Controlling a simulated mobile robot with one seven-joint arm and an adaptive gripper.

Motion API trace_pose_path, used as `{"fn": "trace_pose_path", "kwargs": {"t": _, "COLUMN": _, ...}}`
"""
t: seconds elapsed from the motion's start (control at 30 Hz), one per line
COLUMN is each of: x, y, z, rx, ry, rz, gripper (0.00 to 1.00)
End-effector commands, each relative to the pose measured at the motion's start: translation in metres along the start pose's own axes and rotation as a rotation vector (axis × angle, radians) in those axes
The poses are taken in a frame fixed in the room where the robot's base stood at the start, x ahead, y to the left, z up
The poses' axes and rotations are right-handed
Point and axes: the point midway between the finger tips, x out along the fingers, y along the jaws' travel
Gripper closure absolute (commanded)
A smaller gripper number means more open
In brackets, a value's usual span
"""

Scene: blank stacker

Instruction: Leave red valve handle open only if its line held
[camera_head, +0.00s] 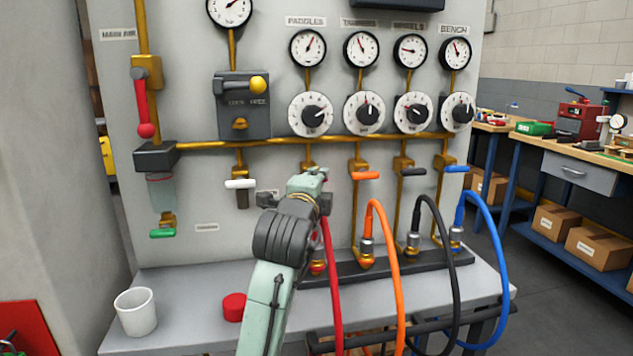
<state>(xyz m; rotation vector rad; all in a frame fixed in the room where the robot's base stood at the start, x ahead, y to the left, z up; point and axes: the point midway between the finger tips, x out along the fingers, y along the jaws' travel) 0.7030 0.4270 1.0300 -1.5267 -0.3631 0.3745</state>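A red lever handle (143,102) with a round red knob hangs straight down on the yellow pipe under the MAIN AIR label. The line under the PADDLES label has a gauge (308,48) with its needle to the upper right, and a dial (310,114) below. A red hose (332,285) leaves the foot of that line, partly behind my arm. The valve handle on that line is not visible; my arm covers that spot. The end of my arm, with my gripper (309,181), is in front of it. Its fingers are hidden, so contact and opening cannot be told.
Orange (365,175), black (413,171) and blue (457,169) handles lie crosswise on the other lines. A white handle (240,184) and green handle (162,233) are left. A white cup (136,311) and red cap (234,306) stand on the ledge. Looping hoses crowd the right.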

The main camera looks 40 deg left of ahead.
Motion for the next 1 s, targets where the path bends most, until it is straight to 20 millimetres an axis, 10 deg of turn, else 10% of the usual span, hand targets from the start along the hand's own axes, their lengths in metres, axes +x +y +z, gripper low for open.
{"fn": "trace_pose_path", "kwargs": {"t": 0.33, "x": 0.0004, "y": 0.0031, "z": -0.0003, "rx": 0.000, "ry": 0.001, "rz": 0.008, "gripper": 1.00}}
{"fn": "trace_pose_path", "kwargs": {"t": 0.37, "x": 0.0004, "y": 0.0031, "z": -0.0003, "rx": 0.000, "ry": 0.001, "rz": 0.008, "gripper": 0.84}}
{"fn": "trace_pose_path", "kwargs": {"t": 0.6, "x": 0.0003, "y": 0.0020, "z": -0.0001, "rx": 0.000, "ry": 0.000, "rz": 0.005, "gripper": 0.68}}
{"fn": "trace_pose_path", "kwargs": {"t": 1.0, "x": -0.0069, "y": 0.0003, "z": 0.0008, "rx": 0.000, "ry": -0.001, "rz": 0.001, "gripper": 0.68}}
